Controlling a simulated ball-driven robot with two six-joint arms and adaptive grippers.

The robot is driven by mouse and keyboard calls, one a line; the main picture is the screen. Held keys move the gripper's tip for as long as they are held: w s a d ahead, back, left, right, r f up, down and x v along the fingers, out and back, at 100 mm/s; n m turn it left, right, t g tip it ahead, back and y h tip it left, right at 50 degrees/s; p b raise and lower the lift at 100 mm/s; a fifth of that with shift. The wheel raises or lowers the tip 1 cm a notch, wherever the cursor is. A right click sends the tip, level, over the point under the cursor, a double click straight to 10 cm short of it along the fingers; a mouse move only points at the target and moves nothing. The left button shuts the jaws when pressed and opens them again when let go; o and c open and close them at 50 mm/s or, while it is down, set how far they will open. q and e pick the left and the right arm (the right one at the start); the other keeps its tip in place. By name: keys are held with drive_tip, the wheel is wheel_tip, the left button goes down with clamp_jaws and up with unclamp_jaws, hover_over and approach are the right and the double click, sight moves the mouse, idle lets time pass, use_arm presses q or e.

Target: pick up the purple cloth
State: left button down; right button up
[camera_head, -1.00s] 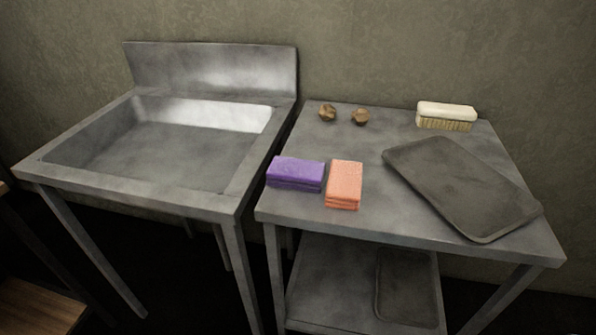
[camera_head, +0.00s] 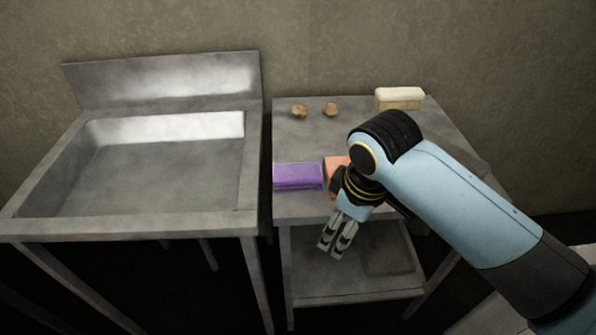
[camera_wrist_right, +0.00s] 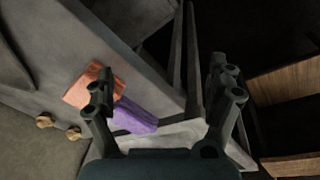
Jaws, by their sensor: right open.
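The purple cloth (camera_head: 298,177) lies folded on the metal table's left front edge, close to the sink. It also shows in the right wrist view (camera_wrist_right: 136,117), partly behind one finger. My right gripper (camera_head: 330,250) is open and empty, pointing down in front of the table edge, right of and nearer than the cloth. In the right wrist view the gripper's fingers (camera_wrist_right: 165,95) stand wide apart. My left gripper is out of view.
An orange folded cloth (camera_head: 336,163) lies right beside the purple one, partly hidden by my right arm. The sink (camera_head: 165,165) stands left. A lower shelf (camera_head: 320,285) is below.

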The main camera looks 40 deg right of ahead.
drive_tip(key=w+n, duration=0.2)
drive_tip(key=w, duration=0.4)
wheel_tip(320, 180, up, 8)
drive_tip(key=n+g+p, duration=0.1)
drive_tip(key=n+g, duration=0.1)
drive_tip(key=n, duration=0.3)
hover_over(301, 171)
drive_tip(key=shift+f+y, duration=0.2)
drive_tip(key=shift+y, duration=0.2)
drive_tip(key=shift+w+f+n, duration=0.15)
drive_tip(key=shift+w+n, duration=0.05)
drive_tip(key=shift+n, duration=0.1)
wheel_tip(301, 171, down, 5)
drive_tip(key=shift+s+r, duration=0.1)
drive_tip(key=shift+r, duration=0.05)
drive_tip(key=shift+s+f, duration=0.15)
drive_tip(key=shift+f, duration=2.55)
drive_tip(key=c, duration=1.5)
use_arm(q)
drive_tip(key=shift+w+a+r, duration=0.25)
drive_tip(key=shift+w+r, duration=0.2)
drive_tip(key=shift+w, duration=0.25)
use_arm(e)
drive_tip(key=shift+r, duration=0.15)
